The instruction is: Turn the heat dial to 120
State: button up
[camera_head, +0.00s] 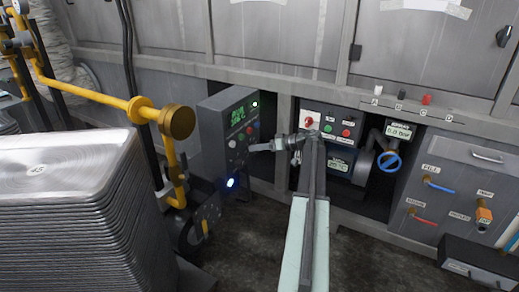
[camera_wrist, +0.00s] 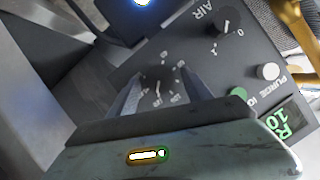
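The dark round heat dial (camera_wrist: 158,76), ringed by small pale numbers, is in the wrist view on a dark grey panel. The numbers are too blurred to read its setting. My gripper (camera_wrist: 162,84) is open, with one finger on each side of the dial. Some of the scale shows between the fingers, and I cannot tell whether either finger touches the panel. In the head view my gripper (camera_head: 256,147) points left at the dark control box (camera_head: 212,140). The dial is not clear there.
The panel also bears an AIR knob (camera_wrist: 229,18), a white PURGE button (camera_wrist: 268,71), a green button (camera_wrist: 238,94) and a green display (camera_wrist: 284,124). Stacked metal pans (camera_head: 75,215) and a yellow pipe (camera_head: 90,93) stand left. A blue valve wheel (camera_head: 388,162) is right.

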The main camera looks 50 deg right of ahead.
jog(key=p+v, duration=0.2)
jog(key=v, duration=0.5)
jog(key=shift+s+d+p, duration=0.2)
jog(key=shift+s+p, duration=0.1)
jog(key=shift+s, duration=0.05)
jog(key=shift+a+r, duration=0.1)
